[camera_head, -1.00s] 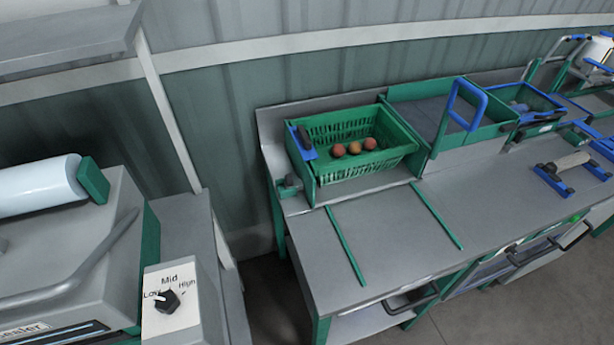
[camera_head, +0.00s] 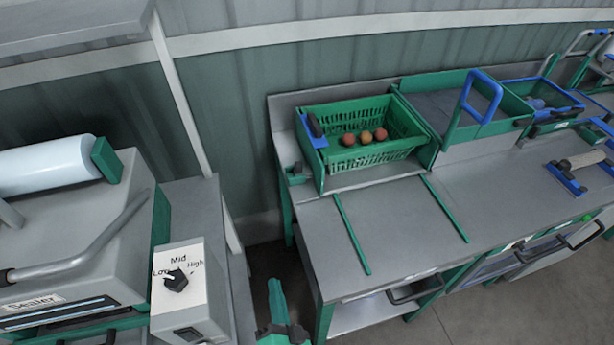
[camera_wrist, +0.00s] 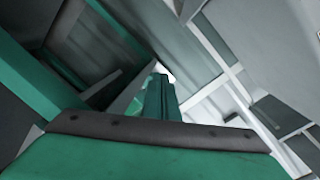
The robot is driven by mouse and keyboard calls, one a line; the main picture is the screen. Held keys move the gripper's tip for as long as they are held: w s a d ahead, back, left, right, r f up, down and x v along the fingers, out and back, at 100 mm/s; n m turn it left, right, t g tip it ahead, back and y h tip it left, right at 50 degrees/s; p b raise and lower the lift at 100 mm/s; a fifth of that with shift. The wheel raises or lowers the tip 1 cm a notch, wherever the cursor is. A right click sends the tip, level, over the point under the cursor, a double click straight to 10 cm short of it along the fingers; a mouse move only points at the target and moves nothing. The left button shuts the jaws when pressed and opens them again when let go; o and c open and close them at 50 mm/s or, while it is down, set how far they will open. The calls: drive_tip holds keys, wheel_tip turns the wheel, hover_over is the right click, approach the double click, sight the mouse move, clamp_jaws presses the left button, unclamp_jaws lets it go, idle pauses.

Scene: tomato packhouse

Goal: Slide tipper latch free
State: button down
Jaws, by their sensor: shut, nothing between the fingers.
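A green slatted crate (camera_head: 390,112) with several red and orange tomatoes (camera_head: 365,137) sits in the tipper at the left end of the bench. A blue plate (camera_head: 319,141) with a dark handle (camera_head: 314,125) is on the tipper's left side. A small grey block with a dark knob (camera_head: 297,170) sits low at that side; I cannot tell which part is the latch. My green gripper (camera_head: 275,287) is at the bottom edge, left of the bench and apart from the tipper. It is shut and empty; its closed fingers (camera_wrist: 161,92) also show in the wrist view.
A sealer machine (camera_head: 70,225) with a Low-Mid-High dial box (camera_head: 180,290) stands at the left. Two green rails (camera_head: 350,233) lie on the bench top (camera_head: 400,230). A gap separates sealer and bench.

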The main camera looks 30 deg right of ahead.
drive_tip(key=w+d+r+m+h, duration=0.2)
drive_tip(key=w+d+r+m, duration=0.1)
drive_tip(key=w+d+m, duration=0.1)
drive_tip(key=w+d+r+m+g+h, duration=0.1)
drive_tip(key=w+d+r+m+h, duration=0.2)
drive_tip(key=d+m, duration=0.4)
drive_tip(key=shift+w+d+r, duration=0.5)
drive_tip(key=shift+w+d, duration=0.5)
drive_tip(key=x, duration=1.9)
drive_tip(key=shift+w+d+r, duration=0.2)
drive_tip(key=shift+d, duration=0.1)
drive_tip(key=shift+w, duration=0.15)
drive_tip(key=shift+w, duration=0.1)
